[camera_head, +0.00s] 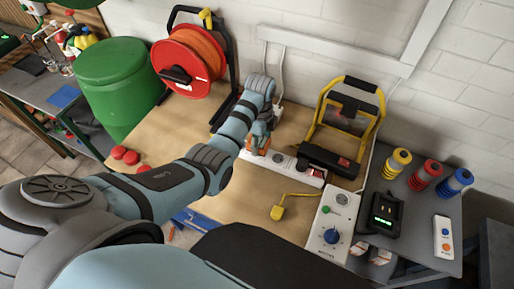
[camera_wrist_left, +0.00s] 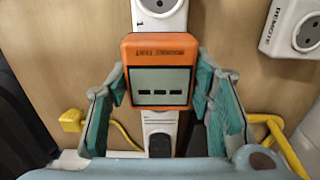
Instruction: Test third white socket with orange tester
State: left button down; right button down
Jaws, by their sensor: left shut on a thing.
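My left gripper (camera_head: 258,138) is shut on the orange tester (camera_head: 259,149), low over the left end of a white socket strip (camera_head: 287,166). In the left wrist view, the tester (camera_wrist_left: 160,40) sits between the two fingers of the left gripper (camera_wrist_left: 162,88), and its screen shows three dashes. My right gripper is not in view.
A yellow plug (camera_head: 278,212) on a cable lies on the bench before the strip. A white box with a blue knob (camera_head: 332,236) stands to its right. A yellow work light (camera_head: 345,110) and a red cable reel (camera_head: 192,62) stand behind.

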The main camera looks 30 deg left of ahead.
pick_arm(q)
jog(key=shift+r, duration=1.95)
